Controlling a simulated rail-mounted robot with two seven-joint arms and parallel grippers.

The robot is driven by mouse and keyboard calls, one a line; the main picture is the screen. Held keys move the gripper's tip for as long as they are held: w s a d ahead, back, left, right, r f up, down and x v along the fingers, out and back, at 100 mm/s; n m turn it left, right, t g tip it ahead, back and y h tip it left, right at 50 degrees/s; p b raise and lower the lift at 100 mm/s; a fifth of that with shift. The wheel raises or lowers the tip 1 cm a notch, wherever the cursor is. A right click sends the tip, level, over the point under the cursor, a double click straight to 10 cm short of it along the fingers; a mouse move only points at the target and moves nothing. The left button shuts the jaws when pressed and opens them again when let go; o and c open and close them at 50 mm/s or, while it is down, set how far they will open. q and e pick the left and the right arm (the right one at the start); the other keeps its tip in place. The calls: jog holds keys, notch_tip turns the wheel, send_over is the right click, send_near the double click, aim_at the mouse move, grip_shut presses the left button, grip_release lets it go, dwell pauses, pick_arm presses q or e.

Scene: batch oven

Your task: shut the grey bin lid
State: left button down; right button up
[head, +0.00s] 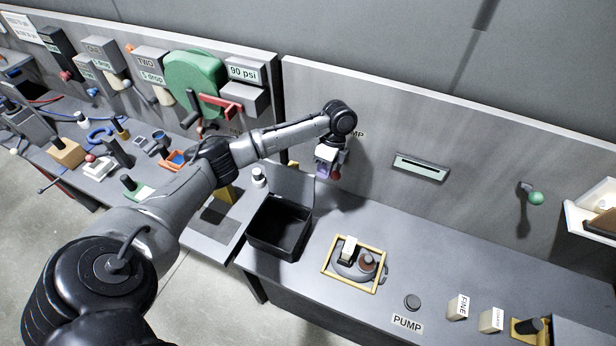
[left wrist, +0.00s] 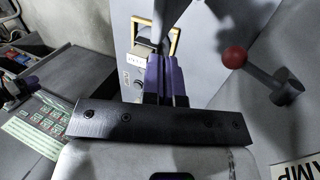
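The dark open bin (head: 270,243) stands on the grey counter, its inside visible and apparently empty. Its grey lid (head: 293,186) stands raised at the bin's back edge. My left gripper (head: 324,172) hangs near the back panel, just above and to the right of the raised lid in the head view. In the left wrist view its purple fingers (left wrist: 166,80) look close together, with nothing seen held between them. Whether the gripper touches the lid cannot be told.
A red-knobbed lever (left wrist: 234,57) with a lamp label is on the panel close to my left gripper. A white-capped item (head: 259,177) stands left of the lid. Counter right of the tray is partly clear.

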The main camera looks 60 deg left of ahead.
aim_at(293, 180)
pick_arm(q)
jog(key=a+r, duration=0.6)
jog(key=a, duration=0.2)
jog(key=p+x, duration=0.1)
jog(key=x, duration=0.8)
jog(key=shift+d+f+n+h, duration=0.3)
jog(key=shift+h, duration=0.1)
pick_arm(e)
jog(key=shift+a+r, duration=0.15)
jog(key=shift+a, duration=0.35)
jog(key=shift+a+r, duration=0.15)
jog(key=shift+a, duration=0.35)
jog(key=shift+a, duration=0.1)
